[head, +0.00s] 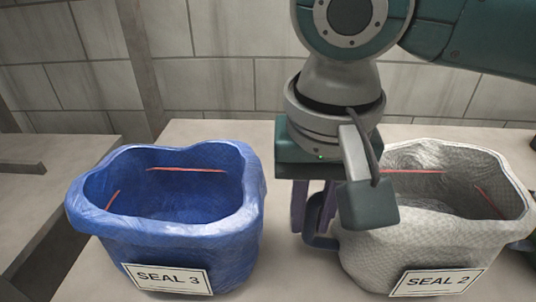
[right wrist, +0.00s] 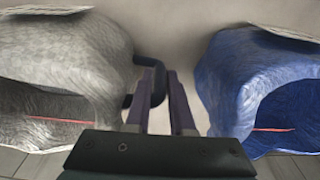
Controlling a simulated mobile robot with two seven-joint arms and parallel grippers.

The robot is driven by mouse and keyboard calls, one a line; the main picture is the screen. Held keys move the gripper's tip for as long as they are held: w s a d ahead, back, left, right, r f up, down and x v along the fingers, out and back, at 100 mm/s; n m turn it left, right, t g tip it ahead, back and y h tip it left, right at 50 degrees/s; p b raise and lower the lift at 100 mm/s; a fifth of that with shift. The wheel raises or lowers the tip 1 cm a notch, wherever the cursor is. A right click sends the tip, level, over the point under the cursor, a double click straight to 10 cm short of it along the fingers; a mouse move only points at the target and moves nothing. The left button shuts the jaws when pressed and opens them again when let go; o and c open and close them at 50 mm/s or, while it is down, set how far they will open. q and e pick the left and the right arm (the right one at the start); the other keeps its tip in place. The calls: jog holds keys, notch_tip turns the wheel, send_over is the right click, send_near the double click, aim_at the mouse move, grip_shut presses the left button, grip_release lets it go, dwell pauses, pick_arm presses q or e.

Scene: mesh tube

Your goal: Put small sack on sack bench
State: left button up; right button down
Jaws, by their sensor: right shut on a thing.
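A grey-white woven sack-like container (head: 420,245) labelled SEAL 2 stands open on the pale bench top (head: 200,131), at the right of the head view. A dark blue loop handle (head: 318,238) sticks out from its left side. My right gripper (head: 312,222) points down beside that side, with its purple fingers shut on the handle. The right wrist view shows the handle (right wrist: 157,86) between the fingers. A blue container (head: 180,245) of similar shape, labelled SEAL 3, stands to the left, apart from the gripper. My left gripper is not in view. I cannot tell which container is the small sack.
A lower pale surface (head: 55,152) lies at the left, past a gap beside the bench. A tiled wall (head: 225,85) rises behind. Bare bench shows between the two containers. A dark object is cut off at the right edge.

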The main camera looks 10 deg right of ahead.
jog(key=shift+f, duration=0.15)
jog(key=c, duration=0.8)
grip_release()
jog(key=shift+f, duration=0.1)
jog(key=r+p, duration=0.1)
jog(key=r, duration=0.3)
jog(key=s+r+p, duration=0.1)
jog(key=r, duration=0.3)
jog(key=r+p, duration=0.1)
jog(key=r, duration=0.3)
jog(key=shift+s+a+r, duration=0.1)
jog(key=shift+s+a, duration=0.1)
jog(key=shift+a, duration=0.05)
